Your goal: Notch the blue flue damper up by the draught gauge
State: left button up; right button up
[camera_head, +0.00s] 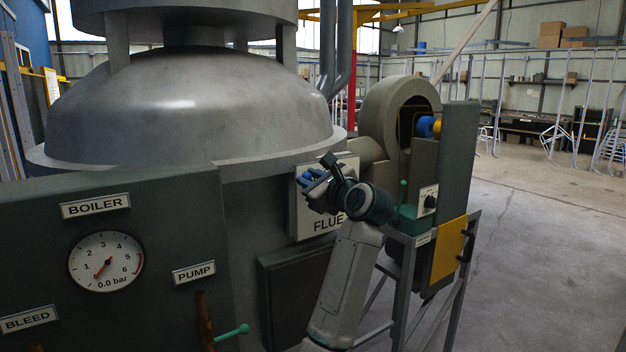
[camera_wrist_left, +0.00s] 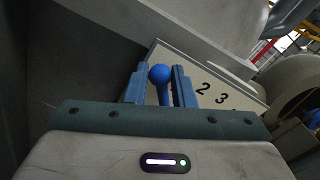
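The flue damper's blue ball knob (camera_wrist_left: 159,73) on its short blue stem shows in the left wrist view, between the two blue fingers of my left gripper (camera_wrist_left: 160,72). The ball nearly fills the gap at the fingertips; I cannot tell whether they touch it. Behind it is a pale plate (camera_wrist_left: 212,92) with the numbers 2 and 3 showing. In the head view my left gripper (camera_head: 312,182) is in front of the FLUE plate (camera_head: 335,165) and hides much of it. I cannot pick out a draught gauge. My right gripper is out of view.
The BOILER panel (camera_head: 150,205) has a round dial (camera_head: 106,262) marked 0.0 bar and a green PUMP lever (camera_head: 232,333). Open floor (camera_head: 545,220) lies further right.

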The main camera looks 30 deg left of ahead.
aim_at(315, 164)
pick_arm(q)
jog(key=shift+w+d, duration=0.1)
jog(key=shift+w+d+r, duration=0.35)
jog(key=shift+w+r, duration=0.1)
jog(key=shift+w, duration=0.3)
jog(key=shift+w+d+r, duration=0.3)
jog(key=shift+w+r, duration=0.1)
jog(key=shift+w, duration=0.35)
jog(key=shift+w+r, duration=0.15)
jog(key=shift+w, duration=0.05)
jog(key=shift+w+d+r, duration=0.2)
jog(key=shift+w+d, duration=0.15)
jog(key=shift+w, duration=0.3)
jog(key=o, duration=0.8)
jog(key=shift+d, duration=0.1)
jog(key=shift+o, duration=0.2)
